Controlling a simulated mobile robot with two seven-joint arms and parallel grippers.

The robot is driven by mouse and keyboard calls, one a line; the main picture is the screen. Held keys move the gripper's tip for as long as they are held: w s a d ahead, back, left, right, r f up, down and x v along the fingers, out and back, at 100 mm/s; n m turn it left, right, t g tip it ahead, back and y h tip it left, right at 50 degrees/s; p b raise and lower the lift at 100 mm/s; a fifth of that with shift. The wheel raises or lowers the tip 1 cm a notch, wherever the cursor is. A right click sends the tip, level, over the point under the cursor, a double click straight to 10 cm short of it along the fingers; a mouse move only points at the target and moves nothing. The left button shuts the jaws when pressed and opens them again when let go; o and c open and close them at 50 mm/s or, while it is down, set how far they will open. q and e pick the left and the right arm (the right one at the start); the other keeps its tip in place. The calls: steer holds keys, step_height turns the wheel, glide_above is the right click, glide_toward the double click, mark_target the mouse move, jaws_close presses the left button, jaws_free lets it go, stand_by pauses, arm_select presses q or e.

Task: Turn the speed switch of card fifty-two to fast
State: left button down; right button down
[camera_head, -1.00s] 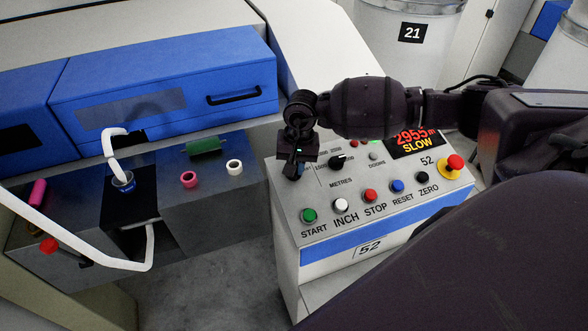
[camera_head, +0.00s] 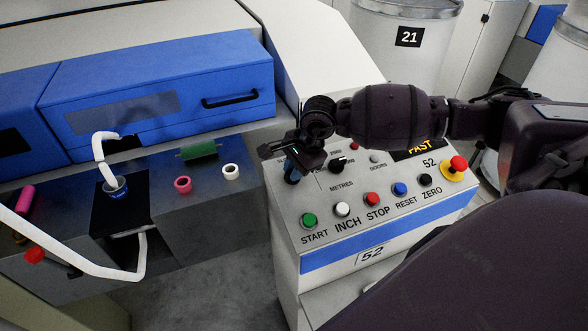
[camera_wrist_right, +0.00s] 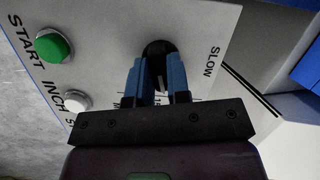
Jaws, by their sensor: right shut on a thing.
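The control panel of card 52 (camera_head: 315,258) stands right of centre in the head view, its display (camera_head: 420,147) reading FAST in yellow. My right gripper (camera_head: 292,172) is over the upper left corner of the panel. In the right wrist view the two blue fingers of my right gripper (camera_wrist_right: 160,82) are shut on a round black knob, the speed switch (camera_wrist_right: 157,48). The word SLOW is printed to the right of the knob there. In the head view the gripper hides most of the switch. My left gripper is not in view.
Below the switch is a row of buttons: green START (camera_head: 309,220), white INCH (camera_head: 342,209), red STOP (camera_head: 372,199), blue RESET (camera_head: 400,188) and black ZERO (camera_head: 425,180). A red emergency button (camera_head: 458,163) is at the right. Another black selector (camera_head: 337,165) sits close beside my gripper.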

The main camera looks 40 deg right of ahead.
steer(key=shift+m, duration=1)
steer(key=shift+m+t, duration=0.3)
steer(key=shift+m, duration=0.3)
steer(key=c, duration=1.1)
jaws_free()
steer(key=shift+r, duration=0.1)
steer(key=shift+s+d+r, duration=0.1)
steer(key=shift+r, duration=0.1)
steer(key=v, duration=1)
steer(key=shift+s+r, duration=0.15)
